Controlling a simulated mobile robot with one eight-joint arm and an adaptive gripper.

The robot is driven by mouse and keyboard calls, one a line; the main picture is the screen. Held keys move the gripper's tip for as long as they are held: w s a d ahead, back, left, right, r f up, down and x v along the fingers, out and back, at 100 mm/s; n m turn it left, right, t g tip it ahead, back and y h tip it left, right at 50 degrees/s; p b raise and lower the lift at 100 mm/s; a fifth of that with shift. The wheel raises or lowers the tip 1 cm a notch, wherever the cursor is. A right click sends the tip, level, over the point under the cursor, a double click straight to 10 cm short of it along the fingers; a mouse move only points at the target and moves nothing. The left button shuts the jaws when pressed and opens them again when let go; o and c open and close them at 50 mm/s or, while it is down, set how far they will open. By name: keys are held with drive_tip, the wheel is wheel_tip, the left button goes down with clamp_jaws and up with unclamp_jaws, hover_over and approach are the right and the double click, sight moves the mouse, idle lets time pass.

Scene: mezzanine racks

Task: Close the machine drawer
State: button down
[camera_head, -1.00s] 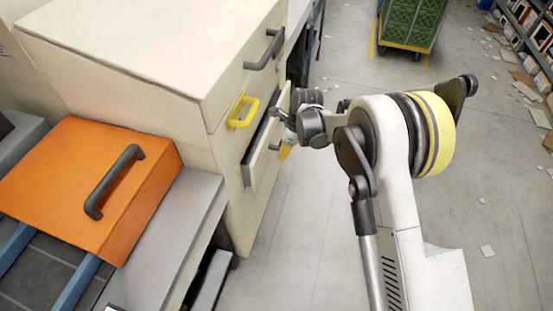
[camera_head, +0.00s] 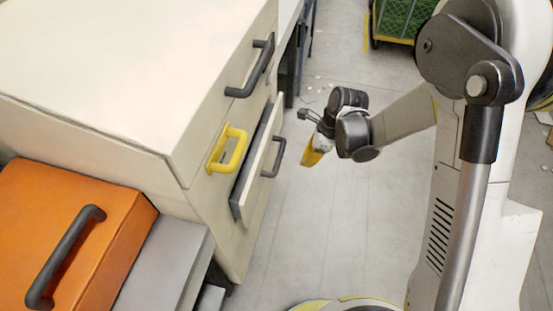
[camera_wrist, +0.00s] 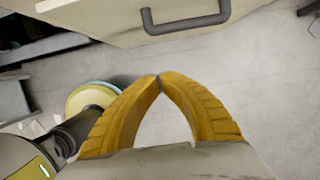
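The machine drawer (camera_head: 255,178) is in the side of the cream machine cabinet (camera_head: 105,65). It stands partly open, with a dark gap between its front and the cabinet. Its dark grey handle (camera_head: 280,158) faces right; the handle also shows at the top of the wrist view (camera_wrist: 185,24), on the pale drawer front (camera_wrist: 115,22). My gripper (camera_head: 309,163) is to the right of the handle, apart from it. In the wrist view its yellow fingers (camera_wrist: 158,76) meet at the tips with nothing between them.
A yellow handle (camera_head: 228,150) and another dark handle (camera_head: 250,65) are on the cabinet beside the drawer. An orange box (camera_head: 110,255) with a dark handle is at the lower left. A green cart (camera_head: 405,18) stands at the back. The floor right of the drawer is clear.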

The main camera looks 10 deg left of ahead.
drive_tip(key=a+f+b, duration=0.5)
drive_tip(key=a+f, duration=0.1)
drive_tip(key=f, duration=0.4)
drive_tip(key=shift+a+b, duration=0.3)
drive_tip(key=shift+b, duration=0.1)
drive_tip(key=shift+w, duration=0.1)
drive_tip(key=a, duration=0.5)
drive_tip(key=shift+w, duration=0.2)
